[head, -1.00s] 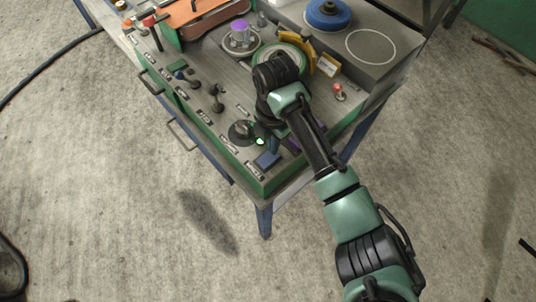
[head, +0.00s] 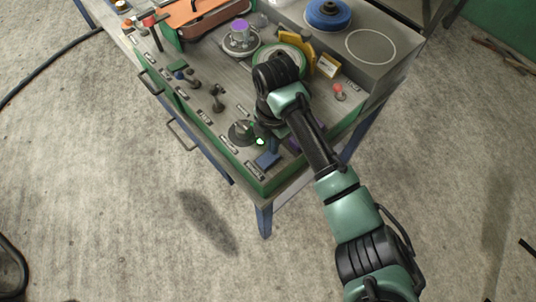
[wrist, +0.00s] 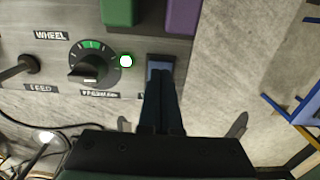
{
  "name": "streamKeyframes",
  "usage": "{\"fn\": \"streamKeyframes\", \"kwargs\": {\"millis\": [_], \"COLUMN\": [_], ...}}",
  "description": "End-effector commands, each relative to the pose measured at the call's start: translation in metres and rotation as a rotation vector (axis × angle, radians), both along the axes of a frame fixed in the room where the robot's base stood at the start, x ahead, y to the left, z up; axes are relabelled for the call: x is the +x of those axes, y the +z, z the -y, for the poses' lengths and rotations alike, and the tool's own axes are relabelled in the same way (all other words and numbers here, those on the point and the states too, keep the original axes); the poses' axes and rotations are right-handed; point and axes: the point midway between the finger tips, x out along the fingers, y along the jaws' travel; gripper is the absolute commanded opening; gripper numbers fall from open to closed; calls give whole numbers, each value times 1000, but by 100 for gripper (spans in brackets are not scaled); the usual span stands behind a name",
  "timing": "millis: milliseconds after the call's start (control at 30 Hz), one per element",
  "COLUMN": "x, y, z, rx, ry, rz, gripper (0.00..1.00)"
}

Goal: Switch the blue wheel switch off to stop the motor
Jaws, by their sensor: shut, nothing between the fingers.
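The blue switch (head: 267,159) sits near the front corner of the bench panel. In the wrist view the blue switch (wrist: 160,60) shows as a dark blue block in a frame, partly covered by my fingers. My gripper (wrist: 161,76) is shut and empty, with its fingertips over the switch's lower part; I cannot tell whether they touch it. In the head view my gripper (head: 273,146) is just behind the switch, partly hidden by my wrist.
A black rotary knob (wrist: 89,66) with a green scale is left of the lamp. A green block (wrist: 119,12) and a purple block (wrist: 183,14) stand behind the switch. A red-topped lever (head: 339,92) and a yellow guard (head: 298,45) lie farther back. Open floor surrounds the bench corner.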

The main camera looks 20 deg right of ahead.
Motion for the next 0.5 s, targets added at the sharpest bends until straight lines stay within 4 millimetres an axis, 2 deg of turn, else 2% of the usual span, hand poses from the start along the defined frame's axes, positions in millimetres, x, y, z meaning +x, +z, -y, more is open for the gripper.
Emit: {"fn": "streamKeyframes", "kwargs": {"millis": [500], "x": [0], "y": [-6], "z": [0], "rx": [0], "ry": [0], "rz": [0], "gripper": [0]}}
